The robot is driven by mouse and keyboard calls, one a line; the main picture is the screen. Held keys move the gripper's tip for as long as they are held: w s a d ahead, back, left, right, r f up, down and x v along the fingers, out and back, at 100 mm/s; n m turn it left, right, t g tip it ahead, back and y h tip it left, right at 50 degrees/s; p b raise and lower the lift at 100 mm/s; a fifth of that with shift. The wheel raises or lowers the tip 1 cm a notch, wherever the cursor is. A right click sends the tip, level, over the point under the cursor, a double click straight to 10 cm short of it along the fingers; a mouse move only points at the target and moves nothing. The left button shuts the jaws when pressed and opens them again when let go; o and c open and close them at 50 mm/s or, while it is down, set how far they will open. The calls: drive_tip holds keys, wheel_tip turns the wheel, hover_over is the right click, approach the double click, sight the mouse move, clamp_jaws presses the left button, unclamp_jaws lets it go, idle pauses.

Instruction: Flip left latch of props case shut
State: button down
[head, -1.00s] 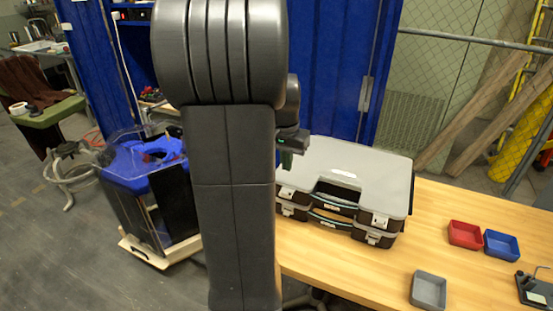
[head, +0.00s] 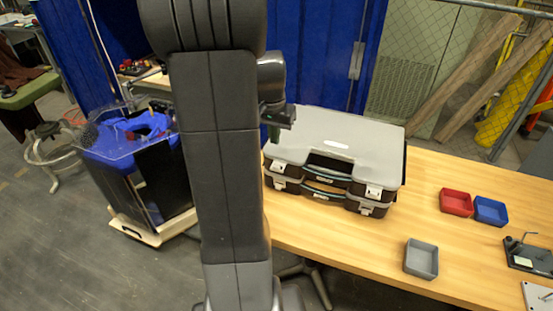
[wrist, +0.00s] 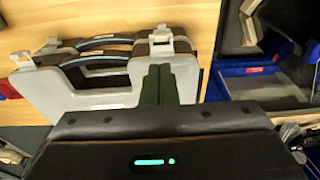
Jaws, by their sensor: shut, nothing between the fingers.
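The props case (head: 340,135) has a grey lid and dark front, and lies on top of a similar case on the wooden table. Its left latch (head: 278,166) is a small pale clip at the front left; the right latch (head: 373,191) is at the front right. My gripper (head: 273,133) is shut and empty, pointing down above the left part of the lid. In the wrist view my dark green fingers (wrist: 160,68) are together, close to a white latch (wrist: 161,40), apparently the left one. Whether that latch is raised or shut is unclear.
The lower case (head: 323,195) sits directly under it. Red (head: 456,202), blue (head: 490,211) and grey (head: 421,258) trays stand to the right on the table (head: 340,250). A blue bin (head: 130,140) stands on the floor left of my arm.

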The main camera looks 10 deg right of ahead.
sight(277, 166)
drive_tip(key=f, duration=0.3)
drive_tip(key=w+f+p, duration=0.1)
drive_tip(key=f, duration=0.3)
drive_tip(key=d+f, duration=0.1)
drive_tip(key=f, duration=0.2)
drive_tip(key=shift+w+f, duration=0.15)
drive_tip(key=shift+f+b, duration=0.2)
drive_tip(key=shift+b, duration=0.15)
